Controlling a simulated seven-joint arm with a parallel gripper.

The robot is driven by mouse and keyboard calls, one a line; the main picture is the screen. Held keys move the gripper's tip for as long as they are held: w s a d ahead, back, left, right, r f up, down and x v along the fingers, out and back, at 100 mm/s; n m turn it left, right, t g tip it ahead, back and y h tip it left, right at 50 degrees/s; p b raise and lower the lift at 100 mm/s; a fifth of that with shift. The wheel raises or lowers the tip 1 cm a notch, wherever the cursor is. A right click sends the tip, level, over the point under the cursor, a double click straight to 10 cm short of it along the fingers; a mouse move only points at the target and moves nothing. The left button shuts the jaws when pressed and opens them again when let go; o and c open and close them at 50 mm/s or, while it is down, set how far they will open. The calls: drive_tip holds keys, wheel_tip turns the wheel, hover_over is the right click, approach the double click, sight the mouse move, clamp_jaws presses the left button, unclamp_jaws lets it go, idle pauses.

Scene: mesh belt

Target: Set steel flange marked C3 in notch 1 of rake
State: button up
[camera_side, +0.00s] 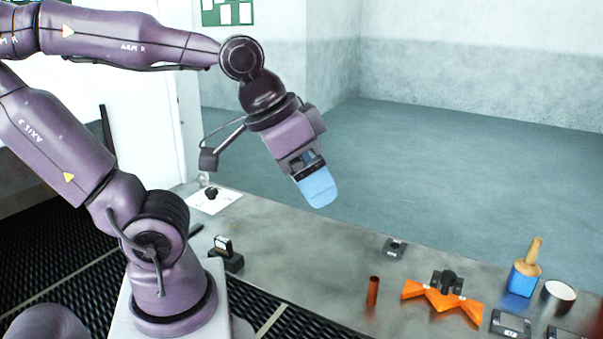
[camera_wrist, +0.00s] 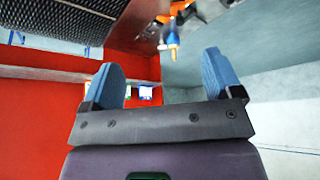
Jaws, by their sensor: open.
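My gripper (camera_side: 318,190) is raised well above the bench in the side view, with its blue fingers pointing down and to the right. In the wrist view my gripper (camera_wrist: 160,80) has its two blue fingers wide apart with nothing between them. An orange notched piece (camera_side: 413,289), which looks like the rake, lies on the right part of the bench. A dark knobbed part (camera_side: 447,279) is at its middle; I cannot tell whether it rests in a notch. No C3 mark is legible, so I cannot tell which part is the flange.
A small grey part (camera_side: 395,247) lies behind. A black block (camera_side: 227,260) is at left. The middle bench is clear.

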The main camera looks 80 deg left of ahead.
drive_tip(key=shift+o, duration=0.2)
drive_tip(key=shift+s+a+r, duration=0.25)
drive_tip(key=shift+s+a, duration=0.1)
drive_tip(key=shift+a, duration=0.05)
